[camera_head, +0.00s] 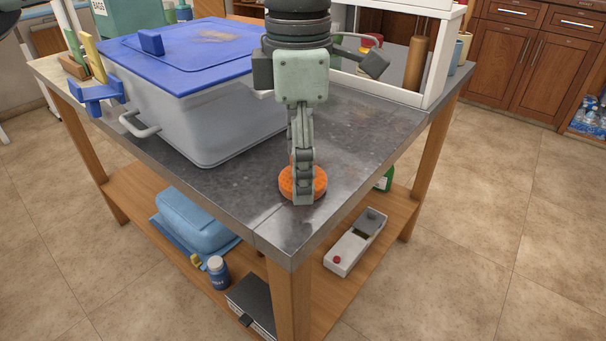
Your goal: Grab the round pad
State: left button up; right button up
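The round pad (287,185) is an orange disc. It lies at the near corner of the grey metal tabletop (350,135). My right gripper (303,190) points straight down at the pad. I see its fingers edge-on, one behind the other. The near finger crosses the front of the pad and hides its middle. Its tip reaches down to about the pad's near edge. The far finger is hidden, so I cannot tell the gap or whether both fingers touch the pad. My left gripper does not show.
A translucent tub (215,120) with a blue lid (185,50) stands left of the gripper. A white shelf unit (400,95) stands at the back right. The lower wooden shelf (135,195) holds a blue container, a bottle and a white device. The tabletop right of the pad is clear.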

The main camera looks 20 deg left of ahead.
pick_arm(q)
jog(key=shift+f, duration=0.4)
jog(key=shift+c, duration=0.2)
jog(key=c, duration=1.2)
